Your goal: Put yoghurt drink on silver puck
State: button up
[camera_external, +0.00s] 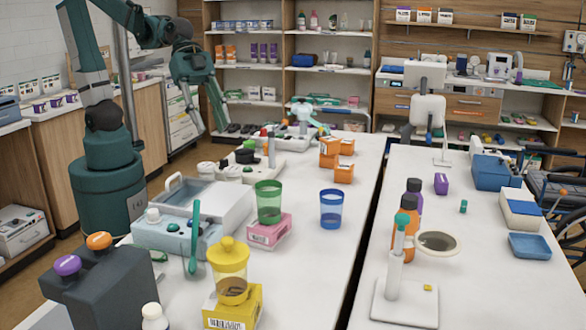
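My gripper (207,125) hangs high at the back left of the near white table, with its two fingers spread apart and nothing seen between them. A small white bottle with a cream cap (154,317) stands at the bottom edge, partly cut off; it may be the yoghurt drink, but I cannot tell for sure. A round grey disc with a pale rim (437,243) lies on the right table; I cannot tell whether it is the silver puck. My gripper is far from both.
A yellow lidded cup (229,268) stands on a yellow box (233,306). A green cup (268,203) stands on a pink box (269,231). A blue cup (331,209) stands alone. A dark gap separates the tables.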

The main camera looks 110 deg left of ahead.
jog(key=s+a+f+n+y, duration=0.2)
jog(key=s+a+n+y, duration=0.3)
jog(key=s+a, duration=1)
jog(key=a+n, duration=0.1)
jog(key=a, duration=0.3)
jog(key=shift+s+n+t, duration=0.15)
jog(key=shift+n+t, duration=0.15)
jog(key=shift+t, duration=0.1)
jog(key=shift+a+f, duration=0.1)
